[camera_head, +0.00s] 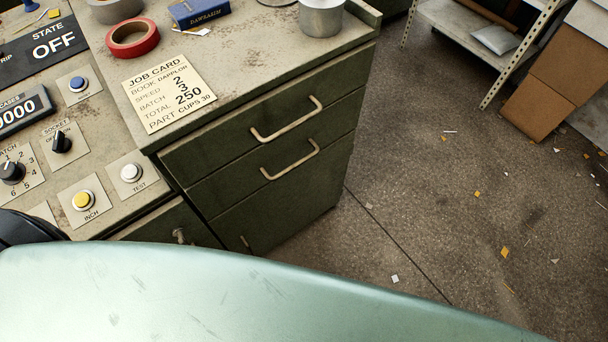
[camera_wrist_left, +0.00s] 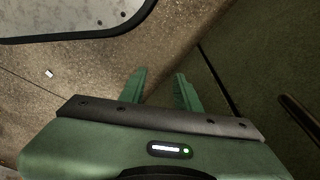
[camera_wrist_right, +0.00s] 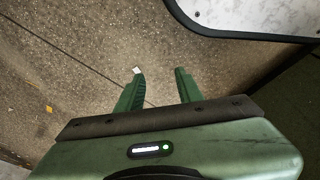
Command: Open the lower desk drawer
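The green desk has stacked drawers in the head view. The upper drawer (camera_head: 235,137) has a pale bar handle (camera_head: 287,120). The drawer front below it (camera_head: 225,187) has a similar handle (camera_head: 290,160). Both look shut. My left gripper (camera_wrist_left: 158,80) is open and empty, beside a dark green front (camera_wrist_left: 255,60) with a bar (camera_wrist_left: 298,120) at the right edge of the left wrist view. My right gripper (camera_wrist_right: 158,75) is open and empty above the floor. Neither gripper shows in the head view.
A control panel with buttons is at left. Cardboard boxes (camera_head: 555,75) and a shelf (camera_head: 470,30) stand back right. The floor (camera_head: 440,200) is open, with scattered scraps.

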